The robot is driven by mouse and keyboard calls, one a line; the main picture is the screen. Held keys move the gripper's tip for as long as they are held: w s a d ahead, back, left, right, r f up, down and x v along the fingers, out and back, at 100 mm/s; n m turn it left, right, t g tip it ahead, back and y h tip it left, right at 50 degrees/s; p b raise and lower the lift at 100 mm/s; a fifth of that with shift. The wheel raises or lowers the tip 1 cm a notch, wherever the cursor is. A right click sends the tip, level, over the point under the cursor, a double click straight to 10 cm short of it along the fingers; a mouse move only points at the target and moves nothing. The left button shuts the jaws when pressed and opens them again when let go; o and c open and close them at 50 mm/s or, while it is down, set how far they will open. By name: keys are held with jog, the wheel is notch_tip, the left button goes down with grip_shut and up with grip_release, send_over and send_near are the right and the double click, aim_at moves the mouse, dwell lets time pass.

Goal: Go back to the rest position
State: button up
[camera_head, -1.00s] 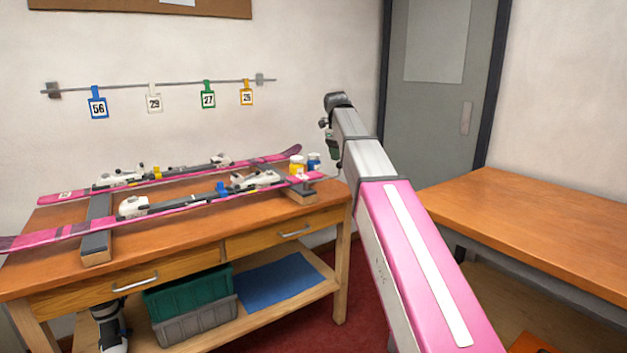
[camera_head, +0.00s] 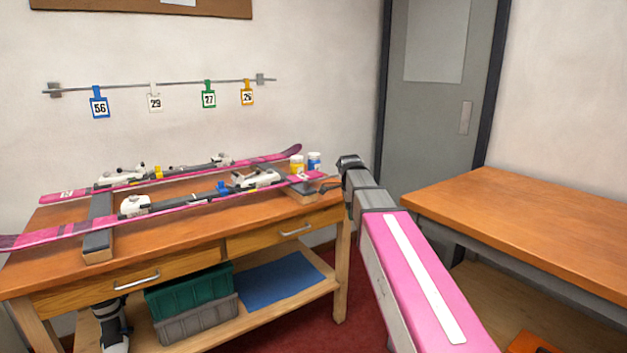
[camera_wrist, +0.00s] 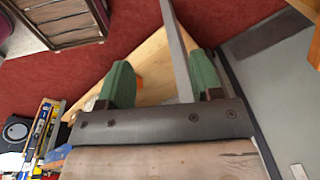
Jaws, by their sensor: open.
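My gripper (camera_wrist: 158,88) shows in the wrist view with its two green fingers well apart and nothing between them. In the head view my pink and grey arm reaches up from the bottom right, and its end stands in front of the wall, just right of the ski bench (camera_head: 190,230). The gripper fingers are hidden there behind the arm. Two pink skis (camera_head: 60,234) with bindings lie on supports on the bench, left of my arm.
Yellow (camera_head: 296,164) and blue-labelled (camera_head: 314,162) jars stand at the bench's right end, close to my arm. A second wooden table (camera_head: 540,225) is at the right, before a grey door (camera_head: 425,120). Green (camera_head: 188,291) and grey (camera_head: 197,321) crates sit on the bench's lower shelf. Numbered tags hang on a wall rail (camera_head: 180,85).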

jog(key=s+d+f+n, duration=0.2)
jog(key=s+f+n, duration=0.6)
jog(key=s+f, duration=0.2)
jog(key=s+d+f+n+g+y, duration=0.1)
jog(key=s+d+f+n, duration=0.2)
jog(key=s+f+n, duration=0.6)
notch_tip(320, 180, down, 6)
jog(key=s, duration=0.2)
jog(key=shift+s+f, duration=0.15)
jog(key=shift+s, duration=0.15)
jog(key=shift+d, duration=0.1)
